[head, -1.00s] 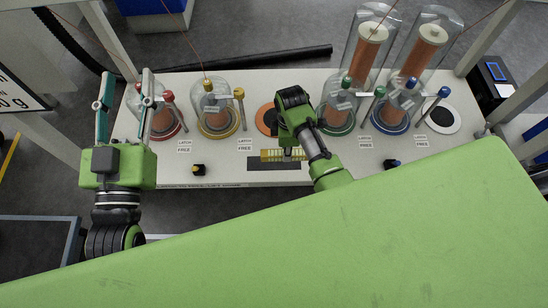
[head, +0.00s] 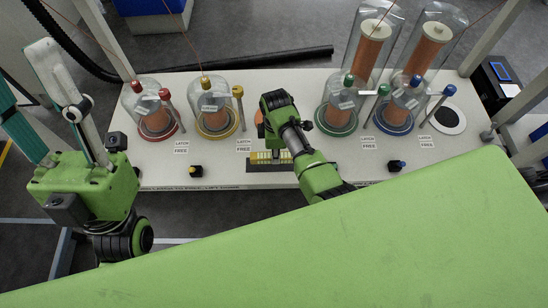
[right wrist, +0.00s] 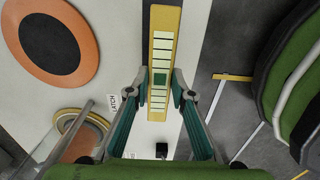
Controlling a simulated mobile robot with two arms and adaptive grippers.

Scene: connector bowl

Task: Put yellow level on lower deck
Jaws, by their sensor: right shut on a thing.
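The yellow level (head: 268,156) is a yellow bar with pale strips and a green middle; it shows upright in the right wrist view (right wrist: 160,50). My right gripper (right wrist: 160,95) is shut on it near the bar's lower half. In the head view the right gripper (head: 284,140) is over the middle of the white table, and its arm hides part of the bar. A dark strip (head: 262,167) lies below the level; I cannot tell whether they touch. My left gripper (head: 45,85) is open and empty left of the table. I cannot tell which surface is the lower deck.
The white table (head: 225,163) carries glass domes with red (head: 155,105), yellow (head: 214,100), green (head: 338,112) and blue (head: 396,110) parts. An orange disc with a dark centre (right wrist: 50,43) lies near the level. A black box (head: 496,82) stands at right.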

